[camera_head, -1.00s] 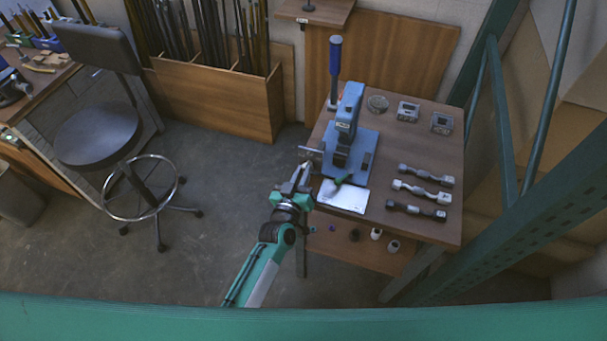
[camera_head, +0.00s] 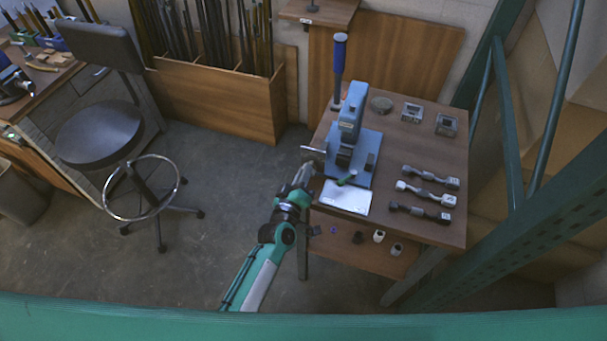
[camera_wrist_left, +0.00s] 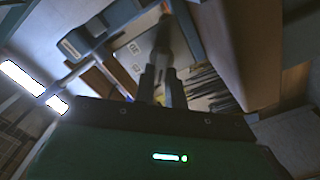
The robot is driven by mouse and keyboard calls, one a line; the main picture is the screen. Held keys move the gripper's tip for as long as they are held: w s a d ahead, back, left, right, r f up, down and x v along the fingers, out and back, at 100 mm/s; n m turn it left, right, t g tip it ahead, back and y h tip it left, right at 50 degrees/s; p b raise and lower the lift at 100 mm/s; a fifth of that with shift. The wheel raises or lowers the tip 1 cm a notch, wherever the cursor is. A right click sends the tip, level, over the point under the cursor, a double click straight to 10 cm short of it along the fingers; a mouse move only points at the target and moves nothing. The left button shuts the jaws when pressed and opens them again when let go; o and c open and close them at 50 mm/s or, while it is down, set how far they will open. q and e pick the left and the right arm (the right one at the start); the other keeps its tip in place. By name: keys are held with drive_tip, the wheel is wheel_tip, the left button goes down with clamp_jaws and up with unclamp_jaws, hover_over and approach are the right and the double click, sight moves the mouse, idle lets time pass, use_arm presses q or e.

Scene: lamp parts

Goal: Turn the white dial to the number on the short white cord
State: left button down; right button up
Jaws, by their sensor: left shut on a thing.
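My left gripper (camera_head: 303,176) is at the left edge of the small wooden table, beside a blue press (camera_head: 350,125). In the left wrist view its fingers (camera_wrist_left: 162,88) are close together on a dark, blurred thing (camera_wrist_left: 172,38) that I cannot name. Three knobbed bars lie at the table's right; the middle one (camera_head: 426,191) is palest and may be the white cord. No number on it is legible. I cannot make out a white dial for certain; a small white piece (camera_head: 379,236) is on the lower shelf. My right gripper is not in view.
Two square metal pieces (camera_head: 411,112) (camera_head: 446,124) stand at the back. A green rack post (camera_head: 505,130) borders the right. A stool (camera_head: 100,135) stands left.

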use_arm(q)
drive_tip(key=shift+f, duration=0.1)
drive_tip(key=c, duration=1.4)
unclamp_jaws()
drive_tip(key=shift+c, duration=0.2)
drive_tip(key=shift+s+a, duration=0.2)
drive_tip(key=shift+s, duration=0.4)
drive_tip(key=b+v, duration=0.3)
drive_tip(key=v, duration=0.9)
drive_tip(key=shift+s, duration=0.3)
drive_tip(key=shift+a, duration=0.1)
